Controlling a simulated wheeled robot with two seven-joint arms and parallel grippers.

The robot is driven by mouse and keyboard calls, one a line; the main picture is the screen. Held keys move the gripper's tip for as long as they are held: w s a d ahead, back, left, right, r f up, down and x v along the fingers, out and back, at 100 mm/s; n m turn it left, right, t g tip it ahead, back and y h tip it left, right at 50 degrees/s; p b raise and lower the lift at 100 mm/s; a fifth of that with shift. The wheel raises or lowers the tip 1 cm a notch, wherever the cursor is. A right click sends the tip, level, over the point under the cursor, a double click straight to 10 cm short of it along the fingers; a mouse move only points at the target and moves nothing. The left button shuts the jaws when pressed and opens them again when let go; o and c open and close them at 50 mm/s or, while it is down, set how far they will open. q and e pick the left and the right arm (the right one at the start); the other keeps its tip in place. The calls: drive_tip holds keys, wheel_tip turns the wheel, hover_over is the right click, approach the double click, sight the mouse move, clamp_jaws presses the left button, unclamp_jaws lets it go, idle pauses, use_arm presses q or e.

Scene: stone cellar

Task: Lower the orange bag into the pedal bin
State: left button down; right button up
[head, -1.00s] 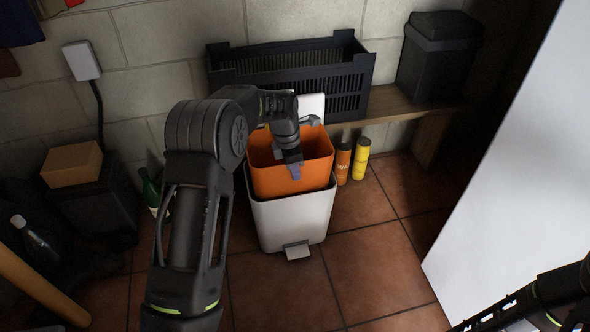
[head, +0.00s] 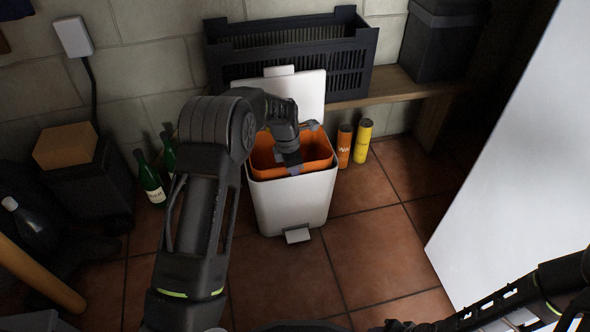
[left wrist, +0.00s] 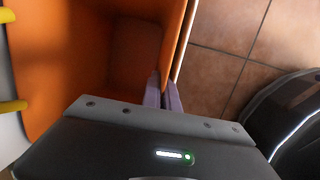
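The orange bag (head: 318,150), an open box-like liner, is upright inside the white pedal bin (head: 295,205), with only its upper part showing above the bin's rim. The bin's white lid (head: 310,88) stands open behind it, and its pedal (head: 297,235) is at the front. My left gripper (head: 294,168) is at the bag's front edge. In the left wrist view its two fingers (left wrist: 162,92) close on the orange wall of the bag (left wrist: 178,35), whose inside is empty. My right arm shows at the lower right; its gripper is out of view.
A black crate (head: 285,55) and a dark lidded box (head: 440,45) stand on a wooden bench (head: 400,88) behind. An orange can (head: 345,146) and a yellow can (head: 362,140) stand right of the bin, green bottles (head: 150,180) left. A white panel (head: 520,150) bounds the right.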

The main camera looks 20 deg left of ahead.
use_arm(q)
drive_tip(key=shift+f, duration=0.2)
idle(0.3)
drive_tip(key=c, duration=1.6)
unclamp_jaws()
drive_tip(key=shift+s+f, duration=0.1)
drive_tip(key=shift+s, duration=0.05)
drive_tip(key=shift+o, duration=0.2)
drive_tip(key=shift+d, duration=0.1)
drive_tip(key=shift+s, duration=0.1)
drive_tip(key=r+p, duration=0.1)
drive_tip(key=r, duration=0.1)
drive_tip(key=r+p, duration=0.1)
drive_tip(key=r, duration=0.2)
drive_tip(key=a+r+p, duration=0.1)
drive_tip(key=r, duration=0.2)
drive_tip(key=shift+s+r, duration=0.1)
drive_tip(key=shift+s, duration=0.15)
